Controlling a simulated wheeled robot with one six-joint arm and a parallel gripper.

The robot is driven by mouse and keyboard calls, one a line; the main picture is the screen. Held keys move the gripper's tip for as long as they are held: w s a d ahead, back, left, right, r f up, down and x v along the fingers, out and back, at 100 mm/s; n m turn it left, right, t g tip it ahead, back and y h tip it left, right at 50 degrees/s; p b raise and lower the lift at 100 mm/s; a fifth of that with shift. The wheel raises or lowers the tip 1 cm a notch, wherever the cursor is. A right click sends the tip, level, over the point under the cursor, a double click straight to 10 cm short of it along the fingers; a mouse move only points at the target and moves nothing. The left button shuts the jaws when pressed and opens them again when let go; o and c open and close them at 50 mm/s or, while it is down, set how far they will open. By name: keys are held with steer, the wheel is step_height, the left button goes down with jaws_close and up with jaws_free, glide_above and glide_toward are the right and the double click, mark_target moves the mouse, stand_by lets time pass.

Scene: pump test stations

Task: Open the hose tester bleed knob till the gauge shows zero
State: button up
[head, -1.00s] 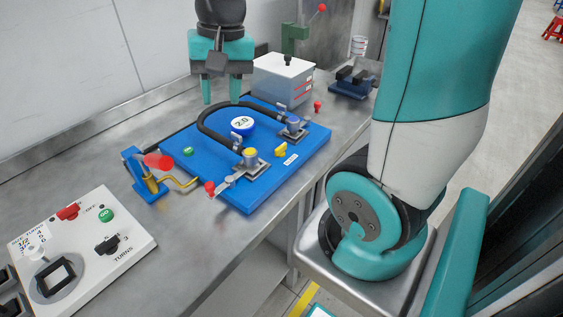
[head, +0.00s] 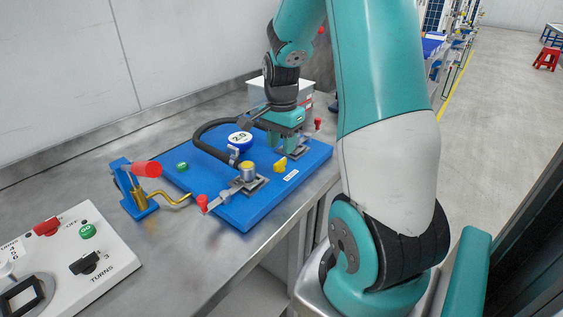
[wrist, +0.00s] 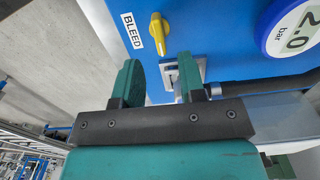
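The yellow bleed knob (head: 280,165) sits on the blue hose tester board (head: 245,212), near its front edge beside a white label. In the wrist view the knob (wrist: 158,32) shows next to the BLEED label (wrist: 133,31), just beyond my fingertips. The round gauge (head: 240,138) reads 2.0; in the wrist view the gauge (wrist: 292,30) reads 2.0 bar. My gripper (head: 282,143) points down over the right hose fitting, behind and right of the knob, and hides most of that fitting. In the wrist view its fingers are apart with nothing held, and do not touch the knob.
A hand pump with a red handle (head: 146,169) stands left of the board. A white control box (head: 75,262) is at front left. A grey box (head: 300,93) stands behind.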

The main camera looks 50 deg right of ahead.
mark_target(281, 159)
step_height(281, 159, down, 6)
steer(key=shift+r, duration=0.15)
jaws_close()
